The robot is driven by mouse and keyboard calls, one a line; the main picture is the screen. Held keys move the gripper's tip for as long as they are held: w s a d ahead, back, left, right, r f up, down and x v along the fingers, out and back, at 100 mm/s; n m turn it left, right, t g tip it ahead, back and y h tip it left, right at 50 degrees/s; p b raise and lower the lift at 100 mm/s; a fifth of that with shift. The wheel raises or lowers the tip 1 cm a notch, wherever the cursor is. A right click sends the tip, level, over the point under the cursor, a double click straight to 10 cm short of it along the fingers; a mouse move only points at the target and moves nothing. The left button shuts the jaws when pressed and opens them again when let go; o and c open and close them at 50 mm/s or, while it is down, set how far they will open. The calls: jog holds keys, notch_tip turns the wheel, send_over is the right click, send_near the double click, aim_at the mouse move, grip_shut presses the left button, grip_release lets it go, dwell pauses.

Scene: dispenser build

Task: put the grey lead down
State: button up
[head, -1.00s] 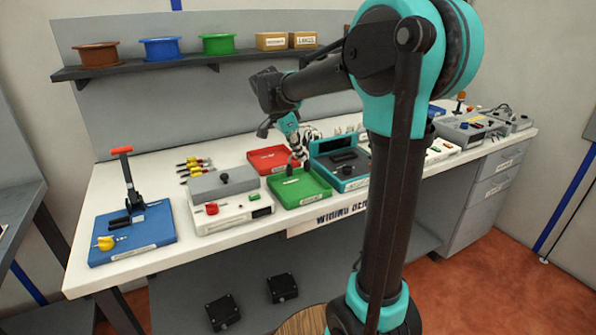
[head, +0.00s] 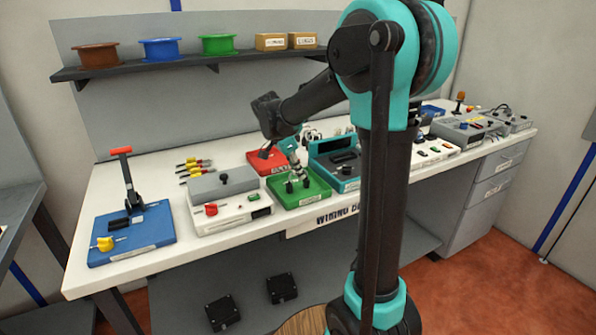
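My gripper (head: 297,184) is low over the green tray (head: 313,200), pointing down, with two dark fingertips set apart just at or above the tray floor. The grey lead cannot be made out in the head view; it is too small or hidden at the fingers. Whether the fingers hold anything does not show.
The red tray (head: 257,168) lies behind the green one. A grey and white box with a red knob (head: 211,209) stands to the left, and a teal-framed device (head: 333,165) to the right. A blue base with an upright lever (head: 128,190) is at the far left.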

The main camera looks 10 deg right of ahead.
jog(key=o, duration=0.3)
jog(key=v, duration=1.2)
jog(key=shift+r, duration=0.2)
